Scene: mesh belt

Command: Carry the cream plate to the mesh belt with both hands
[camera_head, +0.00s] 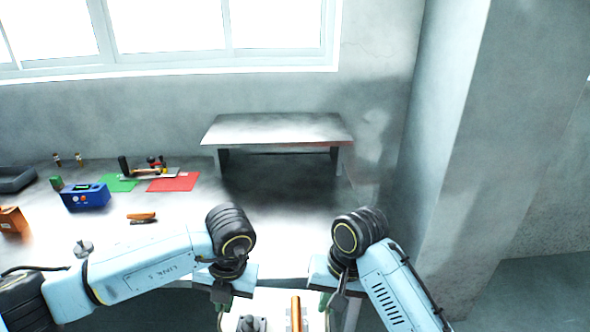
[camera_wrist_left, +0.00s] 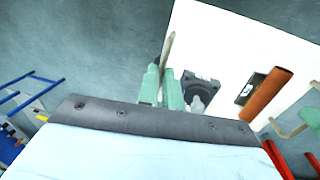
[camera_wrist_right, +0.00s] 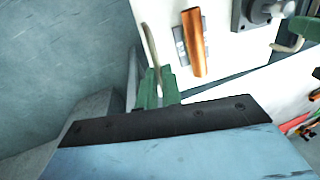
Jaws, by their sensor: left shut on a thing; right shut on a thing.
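The cream plate (camera_head: 273,304) is at the bottom middle of the head view, cut off by the frame edge. It carries a copper-coloured cylinder (camera_head: 296,312) and a dark grey fitting (camera_wrist_left: 202,88). My left gripper (camera_wrist_left: 165,82) is shut on a thin upright handle (camera_wrist_left: 167,48) at one side of the plate. My right gripper (camera_wrist_right: 155,85) is shut on the handle (camera_wrist_right: 151,42) at the opposite side. A grey raised platform (camera_head: 278,128) stands beyond the plate against the wall; it may be the mesh belt, but no mesh shows clearly.
A grey table (camera_head: 180,240) lies beyond the plate. On its left are a blue box (camera_head: 85,198), an orange box (camera_head: 12,219), a green mat (camera_head: 117,183), a red mat (camera_head: 173,182) and small tools. The table before the platform is clear. A pillar (camera_head: 450,150) stands at right.

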